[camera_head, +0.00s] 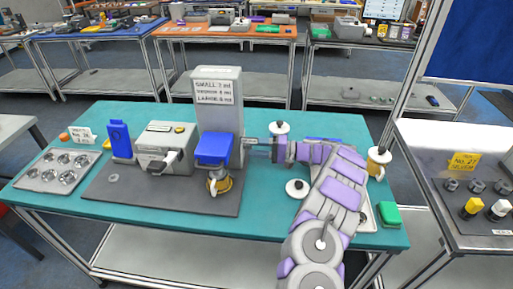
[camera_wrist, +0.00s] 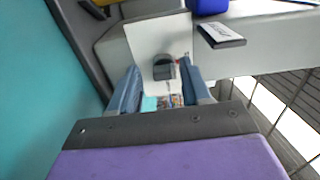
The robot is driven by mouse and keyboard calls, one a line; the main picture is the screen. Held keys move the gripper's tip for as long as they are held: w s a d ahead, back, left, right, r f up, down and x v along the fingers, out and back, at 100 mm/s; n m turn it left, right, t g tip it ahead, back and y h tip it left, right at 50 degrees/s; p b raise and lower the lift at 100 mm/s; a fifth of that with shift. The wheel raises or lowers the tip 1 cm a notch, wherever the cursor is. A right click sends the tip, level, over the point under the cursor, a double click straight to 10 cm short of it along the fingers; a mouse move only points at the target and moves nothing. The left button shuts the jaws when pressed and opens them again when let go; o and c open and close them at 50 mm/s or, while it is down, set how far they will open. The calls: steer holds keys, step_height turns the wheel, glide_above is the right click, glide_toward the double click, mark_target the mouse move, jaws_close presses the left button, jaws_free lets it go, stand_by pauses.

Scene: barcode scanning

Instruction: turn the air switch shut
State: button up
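The air switch (camera_wrist: 163,68) is a dark grey knob on a pale panel, straight ahead of my gripper in the wrist view. My gripper (camera_wrist: 162,90) has its two blue-grey fingers apart, one on each side of the line to the knob, with nothing held. Whether the fingertips touch the knob cannot be told. In the head view my gripper (camera_head: 256,142) reaches left to the right side of the tall grey machine (camera_head: 218,88) with the size sign. The knob is not clear there. A blue block (camera_head: 215,149) is on the machine's front, above a yellow-rimmed cup (camera_head: 219,183).
A grey box machine (camera_head: 165,147) and a blue upright holder (camera_head: 120,140) stand left on the teal table (camera_head: 265,212). A metal tray (camera_head: 58,171) is at far left. White lidded items (camera_head: 296,188), a yellow-white cup (camera_head: 378,162) and a green block (camera_head: 389,214) lie near my arm.

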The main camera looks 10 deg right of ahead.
steer(key=shift+o, duration=0.4)
steer(key=shift+r, duration=0.1)
steer(key=shift+d, duration=0.1)
steer(key=shift+d+r, duration=0.1)
steer(key=shift+d, duration=0.2)
steer(key=p+v, duration=0.3)
steer(key=v, duration=0.8)
steer(key=shift+d, duration=0.1)
